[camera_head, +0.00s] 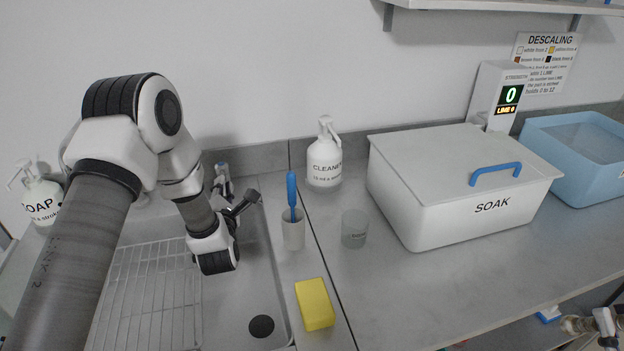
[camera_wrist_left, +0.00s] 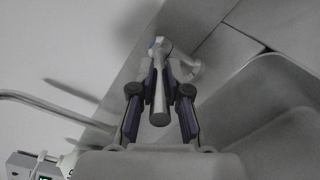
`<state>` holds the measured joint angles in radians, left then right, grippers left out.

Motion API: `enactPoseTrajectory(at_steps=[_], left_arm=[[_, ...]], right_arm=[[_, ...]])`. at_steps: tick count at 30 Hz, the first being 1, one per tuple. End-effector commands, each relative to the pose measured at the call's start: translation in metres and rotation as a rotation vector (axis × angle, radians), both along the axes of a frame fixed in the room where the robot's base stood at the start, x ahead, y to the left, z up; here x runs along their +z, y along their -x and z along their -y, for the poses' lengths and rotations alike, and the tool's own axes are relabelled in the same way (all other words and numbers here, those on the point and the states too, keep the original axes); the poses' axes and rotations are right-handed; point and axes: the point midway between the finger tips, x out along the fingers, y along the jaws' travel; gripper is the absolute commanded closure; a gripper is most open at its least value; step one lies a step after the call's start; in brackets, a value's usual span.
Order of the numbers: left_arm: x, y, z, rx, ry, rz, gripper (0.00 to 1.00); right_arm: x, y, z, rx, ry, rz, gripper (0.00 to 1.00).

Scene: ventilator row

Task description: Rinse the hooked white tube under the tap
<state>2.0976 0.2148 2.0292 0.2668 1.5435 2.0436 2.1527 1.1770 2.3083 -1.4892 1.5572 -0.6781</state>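My left gripper (camera_head: 244,204) is over the back of the sink, close beside the tap (camera_head: 222,178). The tube is not clear in the head view.
A wire rack (camera_head: 150,295) lies left in the sink. A cup with a blue-handled brush (camera_head: 292,228), a yellow sponge (camera_head: 315,304), a clear beaker (camera_head: 354,228) and a CLEANER bottle (camera_head: 324,160) stand right of it. The lidded SOAK box (camera_head: 440,215) is farther right.

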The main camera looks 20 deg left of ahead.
Motion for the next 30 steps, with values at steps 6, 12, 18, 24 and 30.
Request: enactPoseTrajectory(at_steps=[6, 12, 18, 24, 30], left_arm=[[0.000, 0.000, 0.000, 0.001, 0.000, -0.001, 1.00], [-0.006, -0.006, 0.008, 0.072, -0.005, 0.003, 1.00], [-0.002, -0.011, 0.015, 0.182, -0.003, 0.003, 1.00], [0.000, -0.011, 0.015, 0.200, 0.002, -0.001, 1.00], [0.000, -0.011, 0.015, 0.199, 0.001, -0.001, 0.62]], right_arm=[[-0.001, 0.000, 0.000, 0.000, 0.000, 0.000, 1.00], [-0.026, 0.000, 0.000, 0.000, 0.000, 0.000, 1.00], [-0.043, 0.000, 0.000, 0.000, 0.000, 0.000, 1.00], [-0.041, 0.000, 0.000, 0.000, 0.000, 0.000, 1.00], [-0.041, 0.000, 0.000, 0.000, 0.000, 0.000, 1.00]])
